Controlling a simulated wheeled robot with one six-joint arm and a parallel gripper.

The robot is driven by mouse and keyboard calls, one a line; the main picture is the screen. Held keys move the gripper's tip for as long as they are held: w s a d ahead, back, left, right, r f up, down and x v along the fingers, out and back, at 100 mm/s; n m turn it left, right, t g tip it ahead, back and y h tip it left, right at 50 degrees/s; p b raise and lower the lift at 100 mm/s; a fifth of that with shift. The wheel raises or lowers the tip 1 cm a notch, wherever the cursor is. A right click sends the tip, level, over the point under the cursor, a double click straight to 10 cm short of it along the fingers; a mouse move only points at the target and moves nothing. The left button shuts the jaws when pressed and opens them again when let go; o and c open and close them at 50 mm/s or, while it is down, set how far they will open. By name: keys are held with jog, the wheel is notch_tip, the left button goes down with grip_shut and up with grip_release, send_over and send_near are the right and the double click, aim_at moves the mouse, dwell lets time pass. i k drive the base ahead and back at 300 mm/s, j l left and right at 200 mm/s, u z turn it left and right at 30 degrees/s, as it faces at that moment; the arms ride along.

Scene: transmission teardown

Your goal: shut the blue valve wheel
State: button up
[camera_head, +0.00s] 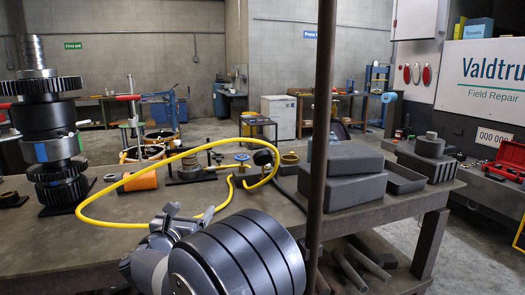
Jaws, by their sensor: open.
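The blue valve wheel (242,157) is small and sits on a fitting near the middle of the workbench (330,222). A dark round gauge-like part (262,157) stands just right of it. A yellow hose (150,185) loops around this area and passes in front of it. My gripper (188,212) is in the foreground, below and left of the wheel in the picture, apart from it. It is open with nothing seen between its fingers. My arm hides part of the bench front. I cannot tell how far the wheel is turned.
A tall gear stack (50,140) stands at the bench's left. A dark vertical post (321,120) crosses the view.

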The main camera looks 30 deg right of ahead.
aim_at(242, 159)
jog(key=i+l+z, duration=0.15)
jog(key=i+z, duration=0.3)
jog(key=i, duration=0.5)
